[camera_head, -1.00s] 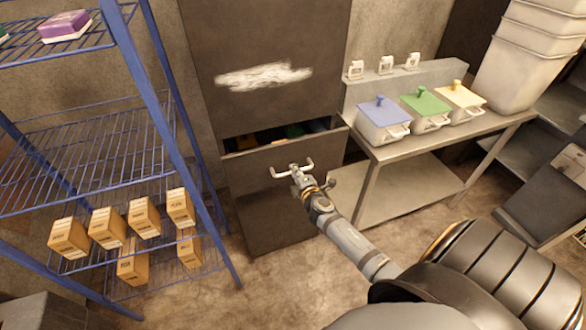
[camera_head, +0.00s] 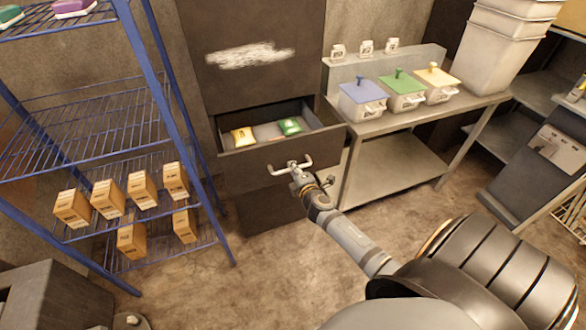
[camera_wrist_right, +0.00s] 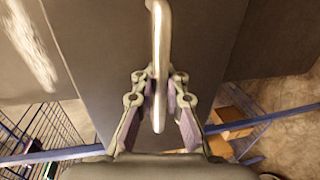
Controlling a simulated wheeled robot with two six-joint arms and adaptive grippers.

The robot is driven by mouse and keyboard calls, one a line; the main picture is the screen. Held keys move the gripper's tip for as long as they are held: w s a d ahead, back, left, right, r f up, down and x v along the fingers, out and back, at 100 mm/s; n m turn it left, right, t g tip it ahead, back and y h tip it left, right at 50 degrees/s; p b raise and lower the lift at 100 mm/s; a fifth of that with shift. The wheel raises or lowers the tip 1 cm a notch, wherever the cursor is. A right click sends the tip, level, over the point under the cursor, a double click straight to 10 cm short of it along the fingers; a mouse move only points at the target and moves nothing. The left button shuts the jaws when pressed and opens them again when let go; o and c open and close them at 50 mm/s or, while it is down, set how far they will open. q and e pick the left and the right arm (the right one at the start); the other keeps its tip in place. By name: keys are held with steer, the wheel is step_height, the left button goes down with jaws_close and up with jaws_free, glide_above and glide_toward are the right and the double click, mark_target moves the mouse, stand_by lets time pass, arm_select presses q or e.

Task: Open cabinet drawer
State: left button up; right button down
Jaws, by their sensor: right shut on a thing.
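The dark cabinet drawer (camera_head: 250,165) is pulled partway out of the tall dark cabinet (camera_head: 255,75). Inside it lie a yellow packet (camera_head: 243,137) and a green packet (camera_head: 290,127). The pale bar handle (camera_head: 279,169) is on the drawer front. My right gripper (camera_head: 299,169) is at the handle, shut on it. In the right wrist view the handle (camera_wrist_right: 159,60) runs between the two fingers of the right gripper (camera_wrist_right: 160,100). My left gripper is in neither view.
A blue wire rack (camera_head: 150,110) with several brown boxes (camera_head: 140,190) stands left of the drawer. A metal table (camera_head: 400,130) with lidded white bins (camera_head: 362,98) stands close on the right. The floor (camera_head: 220,285) in front is clear.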

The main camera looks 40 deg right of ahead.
steer(key=shift+r, duration=0.1)
steer(key=c, duration=1.4)
jaws_free()
steer(key=v, duration=1.2)
steer(key=s+d+f+m+g, duration=0.1)
steer(key=s+f+m+g, duration=0.2)
steer(key=f, duration=0.7)
steer(key=s+d+f+m+g, duration=0.15)
steer(key=s+f, duration=0.35)
steer(key=f, duration=0.5)
steer(key=s+d+f+m+g, duration=0.1)
steer(key=s+f+m+g, duration=0.3)
steer(key=f, duration=0.5)
steer(key=s+a+f+m+g+y, duration=0.1)
steer(key=s+a+f+m+g, duration=0.1)
steer(key=s+f, duration=0.6)
steer(key=s+a+f+m+g+y, duration=0.1)
steer(key=s+a+f+m+g, duration=0.2)
steer(key=s+a+f, duration=0.4)
steer(key=s+f+m, duration=0.1)
steer(key=s, duration=0.8)
steer(key=shift+a+m+y, duration=0.25)
steer(key=shift+m+y, duration=0.1)
steer(key=shift+y, duration=0.05)
